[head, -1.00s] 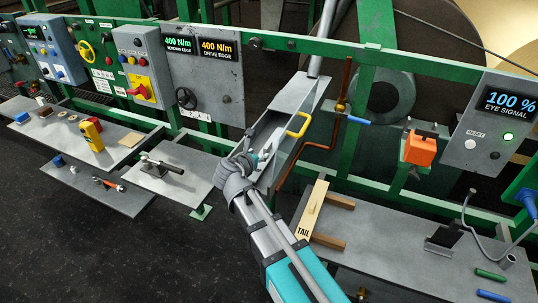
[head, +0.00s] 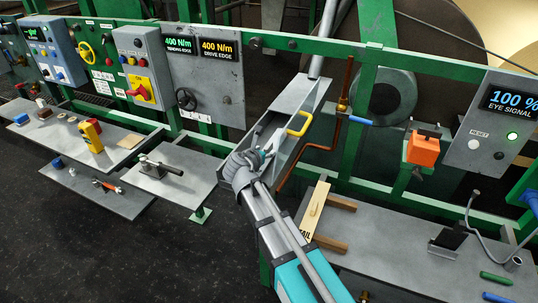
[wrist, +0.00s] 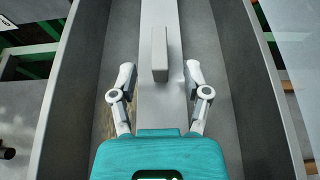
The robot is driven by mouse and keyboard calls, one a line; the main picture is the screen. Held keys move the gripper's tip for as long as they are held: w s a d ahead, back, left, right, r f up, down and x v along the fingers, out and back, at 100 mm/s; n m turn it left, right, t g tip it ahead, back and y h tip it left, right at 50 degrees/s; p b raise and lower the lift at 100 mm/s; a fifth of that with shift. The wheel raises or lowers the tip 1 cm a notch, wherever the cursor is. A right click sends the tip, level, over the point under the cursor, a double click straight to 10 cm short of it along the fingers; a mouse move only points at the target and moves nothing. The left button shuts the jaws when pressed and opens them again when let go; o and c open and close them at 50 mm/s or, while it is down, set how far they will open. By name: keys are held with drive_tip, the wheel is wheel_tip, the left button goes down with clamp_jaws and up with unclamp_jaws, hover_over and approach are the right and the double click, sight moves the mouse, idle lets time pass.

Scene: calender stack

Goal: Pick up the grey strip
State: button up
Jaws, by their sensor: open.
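A long flat grey strip (wrist: 160,103) lies along the middle of a grey trough in the wrist view. A narrow raised grey block (wrist: 159,55) sits on it; I cannot tell whether the two are one piece. My gripper (wrist: 159,72) is open above the strip, with one finger on each side of it and nothing held. The near end of the strip is hidden by my gripper body. In the head view my gripper (head: 262,155) is at the near end of the trough, and the strip cannot be made out there.
The trough (head: 313,92) has high side walls close around my gripper, and a yellow handle (head: 299,123) at its right. A wooden board (head: 316,208) marked TAIL lies on the right shelf (head: 395,245). A copper pipe (head: 340,110) stands right of the trough.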

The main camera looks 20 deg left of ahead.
drive_tip(key=shift+x, duration=1.05)
clamp_jaws()
